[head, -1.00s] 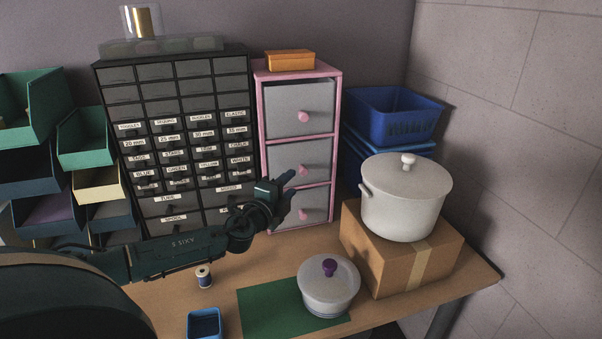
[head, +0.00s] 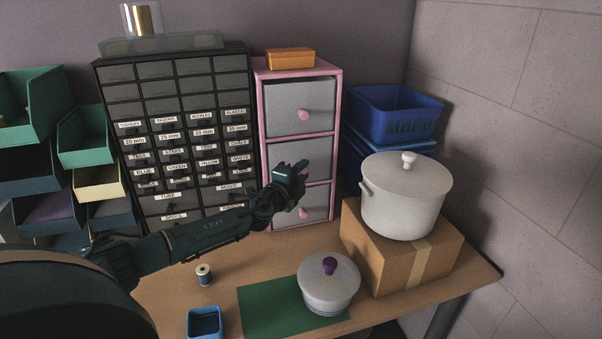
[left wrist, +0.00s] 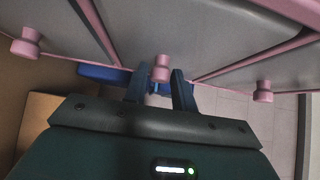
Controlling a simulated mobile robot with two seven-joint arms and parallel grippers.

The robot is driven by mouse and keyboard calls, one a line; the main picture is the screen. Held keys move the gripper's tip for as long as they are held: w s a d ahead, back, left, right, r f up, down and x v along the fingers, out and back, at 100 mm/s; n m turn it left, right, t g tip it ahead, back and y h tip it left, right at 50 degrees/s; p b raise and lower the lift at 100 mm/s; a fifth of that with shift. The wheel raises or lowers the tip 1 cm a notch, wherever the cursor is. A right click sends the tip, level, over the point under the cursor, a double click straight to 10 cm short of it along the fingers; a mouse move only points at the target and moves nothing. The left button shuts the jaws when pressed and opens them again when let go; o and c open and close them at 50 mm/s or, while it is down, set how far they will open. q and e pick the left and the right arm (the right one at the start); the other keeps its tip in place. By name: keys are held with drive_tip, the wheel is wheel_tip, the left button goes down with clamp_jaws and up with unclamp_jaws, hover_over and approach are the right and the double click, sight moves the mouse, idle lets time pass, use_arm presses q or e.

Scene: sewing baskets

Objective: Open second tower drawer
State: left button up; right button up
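The pink-framed tower (head: 339,110) stands at the back of the table with three grey drawers. The second drawer (head: 283,154) is the middle one and looks shut; its knob is hidden behind my left gripper (head: 303,172) in the head view. In the left wrist view, the middle pink knob (left wrist: 160,68) shows between the tips of the two fingers (left wrist: 160,82). The fingers are apart, and I cannot tell whether they touch the knob. The top knob (head: 303,115) and bottom knob (head: 304,213) are clear of the gripper. My right gripper is out of view.
A dark labelled drawer cabinet (head: 177,90) stands left of the tower. A white pot (head: 405,205) on a cardboard box (head: 385,258) stands to the right. An orange box (head: 290,59) lies on the tower. A lidded bowl (head: 327,287) and thread spool (head: 204,275) are in front.

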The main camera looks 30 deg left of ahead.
use_arm(q)
clamp_jaws()
